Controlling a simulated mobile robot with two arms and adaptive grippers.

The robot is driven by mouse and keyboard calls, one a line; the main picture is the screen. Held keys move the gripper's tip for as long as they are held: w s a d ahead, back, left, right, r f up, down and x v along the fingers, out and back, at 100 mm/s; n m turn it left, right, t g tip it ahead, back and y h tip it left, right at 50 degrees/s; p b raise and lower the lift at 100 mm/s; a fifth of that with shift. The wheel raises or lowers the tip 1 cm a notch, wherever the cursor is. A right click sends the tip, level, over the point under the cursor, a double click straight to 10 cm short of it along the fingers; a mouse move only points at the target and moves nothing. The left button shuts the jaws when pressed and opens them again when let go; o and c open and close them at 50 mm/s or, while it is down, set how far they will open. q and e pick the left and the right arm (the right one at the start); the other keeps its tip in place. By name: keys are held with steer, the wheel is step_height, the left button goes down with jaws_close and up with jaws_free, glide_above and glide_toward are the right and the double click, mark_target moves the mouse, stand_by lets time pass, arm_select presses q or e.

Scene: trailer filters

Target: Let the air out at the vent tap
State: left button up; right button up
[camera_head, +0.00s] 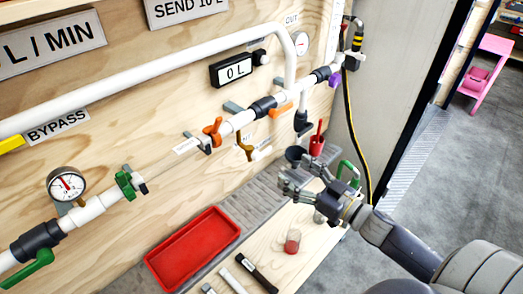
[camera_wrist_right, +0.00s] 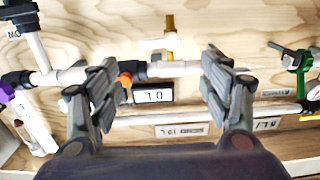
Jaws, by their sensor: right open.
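A small tap with a yellow-brown handle (camera_head: 245,149) hangs under the white pipe, with a short white spout; it looks like the vent tap, though its label is too small to read. The yellow-brown handle (camera_wrist_right: 170,38) also shows in the right wrist view, above and between the fingers. My right gripper (camera_head: 284,184) is open and empty, below and to the right of this tap, apart from it. In the wrist view the gripper's fingers (camera_wrist_right: 162,86) are spread wide with nothing between them. My left gripper is out of view.
Orange pipe handles (camera_head: 212,131) (camera_head: 281,110) flank the tap. A display reading 0 L (camera_head: 235,70) sits above. Below are a red tray (camera_head: 195,248), a grey grating, a clear cup with red contents (camera_head: 292,241) and dark tools (camera_head: 257,272). A black-yellow cable (camera_head: 350,120) hangs right.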

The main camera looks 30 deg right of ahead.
mark_target(265, 152)
steer(key=shift+p+x, duration=1.05)
steer(key=shift+x, duration=4.05)
steer(key=shift+c, duration=0.3)
steer(key=c, duration=1)
